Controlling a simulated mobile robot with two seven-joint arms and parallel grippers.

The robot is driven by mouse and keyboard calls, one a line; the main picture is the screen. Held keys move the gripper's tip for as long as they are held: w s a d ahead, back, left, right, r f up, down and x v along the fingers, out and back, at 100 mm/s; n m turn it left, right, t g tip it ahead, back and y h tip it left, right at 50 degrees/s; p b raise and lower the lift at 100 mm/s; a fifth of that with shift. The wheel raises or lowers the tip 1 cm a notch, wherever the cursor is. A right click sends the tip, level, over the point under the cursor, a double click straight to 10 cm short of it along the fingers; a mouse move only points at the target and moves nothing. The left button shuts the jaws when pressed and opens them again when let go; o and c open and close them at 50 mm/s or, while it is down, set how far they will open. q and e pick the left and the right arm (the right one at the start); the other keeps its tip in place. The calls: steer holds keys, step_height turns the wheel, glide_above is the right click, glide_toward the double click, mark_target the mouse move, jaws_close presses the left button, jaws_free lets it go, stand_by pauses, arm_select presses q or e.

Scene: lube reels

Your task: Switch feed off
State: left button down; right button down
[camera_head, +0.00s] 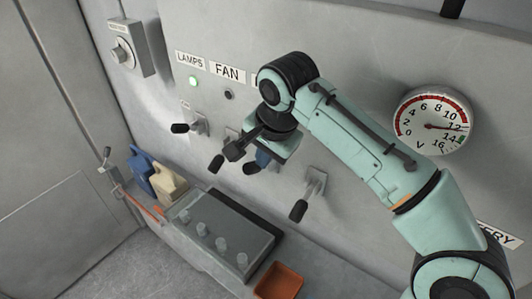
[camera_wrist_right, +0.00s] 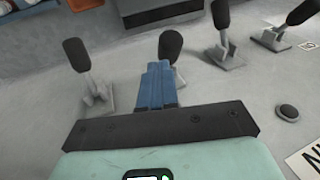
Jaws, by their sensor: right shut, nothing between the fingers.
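A row of levers with black handles sticks out of the grey wall panel. One lever (camera_head: 180,128) is under the LAMPS label and another (camera_head: 216,163) is beside it. A third handle (camera_head: 250,168) is right by my right gripper (camera_head: 262,158), and a fourth lever (camera_head: 298,210) stands to the right. In the right wrist view my blue fingers (camera_wrist_right: 155,85) are shut and empty, overlapping the third lever (camera_wrist_right: 171,45); I cannot tell whether they touch it. The fourth lever (camera_wrist_right: 76,55) is to their left. No feed label is readable; my arm covers part of the panel. My left gripper is out of view.
A green lamp (camera_head: 194,82) glows under LAMPS; the indicator (camera_head: 229,95) under FAN is dark. A round gauge (camera_head: 437,120) is at right. Below stand a grey box with several knobs (camera_head: 250,229), an orange tray (camera_head: 279,280), and blue (camera_head: 140,165) and tan (camera_head: 165,182) jugs.

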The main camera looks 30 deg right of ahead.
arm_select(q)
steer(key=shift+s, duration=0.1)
arm_select(e)
steer(key=shift+a, duration=0.1)
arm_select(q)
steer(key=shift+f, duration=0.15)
arm_select(e)
steer(key=shift+s+f, duration=0.1)
arm_select(q)
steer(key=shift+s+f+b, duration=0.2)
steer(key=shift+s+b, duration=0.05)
steer(key=shift+b, duration=0.05)
arm_select(e)
steer(key=shift+s+a+h, duration=0.15)
steer(key=shift+a+h, duration=0.05)
steer(key=shift+h, duration=0.3)
